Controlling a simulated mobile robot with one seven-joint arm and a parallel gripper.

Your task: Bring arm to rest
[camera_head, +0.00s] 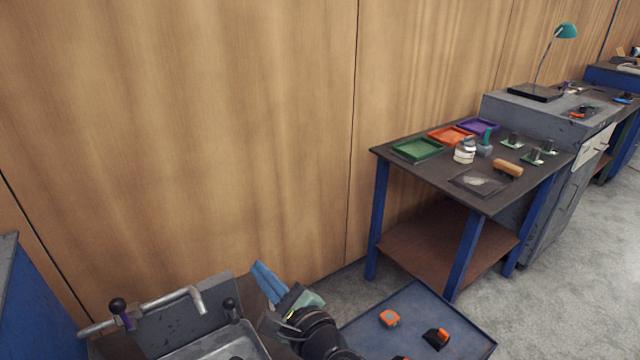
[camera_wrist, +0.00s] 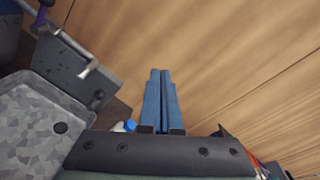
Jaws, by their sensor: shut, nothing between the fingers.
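My gripper (camera_head: 266,279) shows at the bottom centre of the head view, its blue fingers pointing up and left. In the wrist view the two blue fingers of my gripper (camera_wrist: 160,75) lie side by side, shut with nothing between them. It is in the air, in front of the wooden wall panels (camera_head: 200,130). My dark wrist shows below it; most of my arm is out of view.
A grey sink-like station (camera_head: 195,318) with a pipe and lever (camera_head: 145,308) stands close left of my gripper. A blue-grey tray surface (camera_head: 455,315) with orange-black items is to the right. A dark workbench (camera_head: 400,158) holds coloured trays and parts. Grey floor lies beyond.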

